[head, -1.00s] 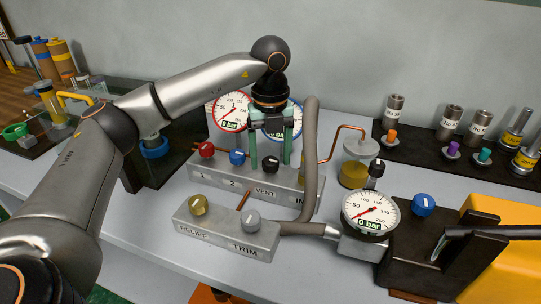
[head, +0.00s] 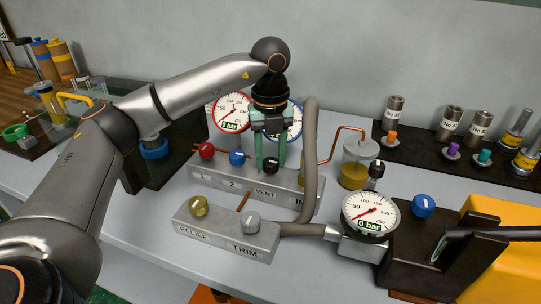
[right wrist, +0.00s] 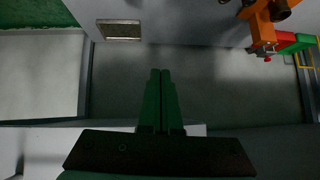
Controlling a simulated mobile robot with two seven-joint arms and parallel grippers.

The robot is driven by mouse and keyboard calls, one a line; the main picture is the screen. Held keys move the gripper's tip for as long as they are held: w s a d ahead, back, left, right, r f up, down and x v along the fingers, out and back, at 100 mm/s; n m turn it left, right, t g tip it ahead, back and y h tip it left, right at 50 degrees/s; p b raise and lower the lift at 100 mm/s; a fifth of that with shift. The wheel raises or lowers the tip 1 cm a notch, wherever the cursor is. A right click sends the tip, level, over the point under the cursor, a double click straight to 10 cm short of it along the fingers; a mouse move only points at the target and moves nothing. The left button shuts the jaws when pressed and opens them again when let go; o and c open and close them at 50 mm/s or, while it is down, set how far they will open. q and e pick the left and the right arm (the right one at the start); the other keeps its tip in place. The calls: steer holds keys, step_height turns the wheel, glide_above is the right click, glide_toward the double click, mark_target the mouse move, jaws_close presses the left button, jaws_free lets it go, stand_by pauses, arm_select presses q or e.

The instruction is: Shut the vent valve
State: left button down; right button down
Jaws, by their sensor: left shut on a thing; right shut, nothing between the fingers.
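The vent valve is a black knob (head: 271,165) above the VENT label on the grey manifold block (head: 222,185) in the head view. My left gripper (head: 271,160) points down from above with its green fingers closed on the sides of this knob. The fingers hide part of the knob and of the blue-rimmed gauge behind. A red knob (head: 207,150) and a blue knob (head: 237,158) stand to the left on the same block. My right gripper (right wrist: 161,75) is shut and empty in the right wrist view, with floor below it.
A grey hose (head: 311,150) rises close to the right of my left gripper. In front is a block with RELIEF (head: 199,205) and TRIM (head: 250,221) knobs. The front gauge (head: 370,215) and the two rear gauges stand near; the front one reads 0 bar.

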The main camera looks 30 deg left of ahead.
steer(key=shift+r, duration=0.1)
arm_select(q)
steer(key=shift+r+m+p, duration=0.1)
steer(key=shift+m+p, duration=0.3)
steer(key=shift+m, duration=0.3)
steer(key=m+p, duration=0.1)
steer(key=m, duration=0.2)
steer(key=m+p, duration=0.1)
steer(key=m, duration=0.2)
steer(key=shift+m, duration=0.4)
steer(key=m+p, duration=0.1)
steer(key=m, duration=0.2)
steer(key=shift+m, duration=0.3)
steer(key=m+p, duration=0.1)
steer(key=m, duration=0.3)
steer(key=shift+m, duration=0.4)
arm_select(e)
steer(key=d+r, duration=0.1)
steer(key=r, duration=0.1)
steer(key=shift+s+d+r, duration=0.3)
steer(key=shift+s+d, duration=0.05)
steer(key=shift+d, duration=0.05)
steer(key=shift+r, duration=0.1)
arm_select(q)
steer(key=shift+c, duration=2.1)
jaws_free()
